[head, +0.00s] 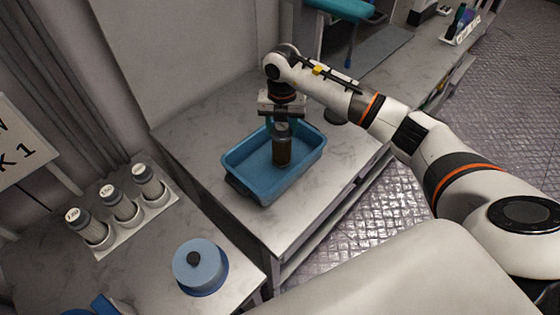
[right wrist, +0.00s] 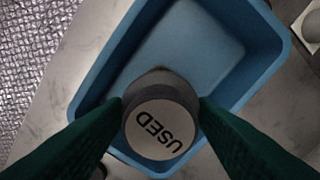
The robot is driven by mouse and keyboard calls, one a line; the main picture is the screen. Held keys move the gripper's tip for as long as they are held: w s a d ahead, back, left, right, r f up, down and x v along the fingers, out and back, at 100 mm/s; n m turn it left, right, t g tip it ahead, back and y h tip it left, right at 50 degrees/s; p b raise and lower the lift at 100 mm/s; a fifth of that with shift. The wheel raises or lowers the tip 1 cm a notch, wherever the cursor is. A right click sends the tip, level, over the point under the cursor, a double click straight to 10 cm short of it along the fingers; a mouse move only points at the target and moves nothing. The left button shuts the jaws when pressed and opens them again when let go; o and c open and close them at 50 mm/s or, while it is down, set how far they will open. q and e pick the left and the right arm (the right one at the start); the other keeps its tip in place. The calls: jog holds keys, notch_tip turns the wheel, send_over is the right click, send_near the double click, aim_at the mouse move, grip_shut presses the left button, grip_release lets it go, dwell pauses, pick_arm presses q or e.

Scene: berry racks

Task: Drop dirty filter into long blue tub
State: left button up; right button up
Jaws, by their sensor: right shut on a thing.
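The long blue tub (head: 248,160) stands on the marble-topped bench in the middle of the head view. The dirty filter (head: 282,150) is a dark brown upright cylinder held over the tub. Its round end, labelled USED (right wrist: 158,130), faces the right wrist camera. My right gripper (head: 281,124) is shut on the filter's upper end, pointing down, with a green finger on each side. In the right wrist view the tub (right wrist: 105,70) lies beneath the filter. I cannot tell whether the filter's lower end touches the tub floor. My left gripper is not in view.
A white rack (head: 122,238) with several labelled cylinders stands at the lower left. A round blue lidded container (head: 200,267) sits at that table's front. The bench left of the tub is clear.

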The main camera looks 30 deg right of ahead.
jog(key=o, duration=1.4)
jog(key=shift+r, duration=0.1)
notch_tip(320, 180, up, 12)
jog(key=b, duration=0.3)
jog(key=shift+a, duration=0.1)
